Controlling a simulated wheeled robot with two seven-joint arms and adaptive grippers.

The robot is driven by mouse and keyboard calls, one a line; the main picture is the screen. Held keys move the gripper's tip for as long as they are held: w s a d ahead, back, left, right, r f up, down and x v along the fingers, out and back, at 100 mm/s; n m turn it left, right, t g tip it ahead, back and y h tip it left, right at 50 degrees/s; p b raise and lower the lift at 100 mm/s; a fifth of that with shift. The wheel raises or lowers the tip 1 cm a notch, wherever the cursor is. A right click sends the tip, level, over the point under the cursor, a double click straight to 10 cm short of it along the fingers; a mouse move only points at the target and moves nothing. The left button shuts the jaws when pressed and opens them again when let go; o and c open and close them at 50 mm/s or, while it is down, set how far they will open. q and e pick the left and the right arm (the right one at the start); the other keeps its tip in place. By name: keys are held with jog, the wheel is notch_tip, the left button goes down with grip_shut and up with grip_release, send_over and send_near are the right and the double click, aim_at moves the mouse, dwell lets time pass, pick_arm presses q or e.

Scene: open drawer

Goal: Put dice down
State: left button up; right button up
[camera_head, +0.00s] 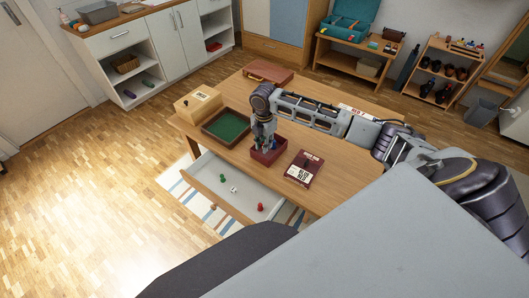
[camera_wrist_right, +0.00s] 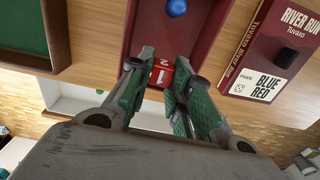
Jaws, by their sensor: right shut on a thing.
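The gripper's fingers (camera_wrist_right: 162,68) also show in the right wrist view, one on each side of the die. The gripper points down over a dark red open box (camera_head: 284,144) on the wooden table; the box also shows in the right wrist view (camera_wrist_right: 213,25). A blue round piece (camera_wrist_right: 176,8) lies in the box. I cannot tell whether the die touches the box floor. My left gripper is not in view.
A green-lined tray (camera_head: 227,127) stands left of the box, a River Run game box (camera_head: 304,168) right of it. The open white drawer (camera_head: 212,167) below holds a white die (camera_head: 234,189), a green piece (camera_head: 222,177) and red pieces. Bare table lies behind.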

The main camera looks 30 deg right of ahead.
jog(key=shift+f, duration=0.8)
jog(key=shift+f, duration=0.15)
jog(key=shift+f, duration=1.75)
jog(key=shift+f, duration=0.1)
jog(key=o, duration=0.7)
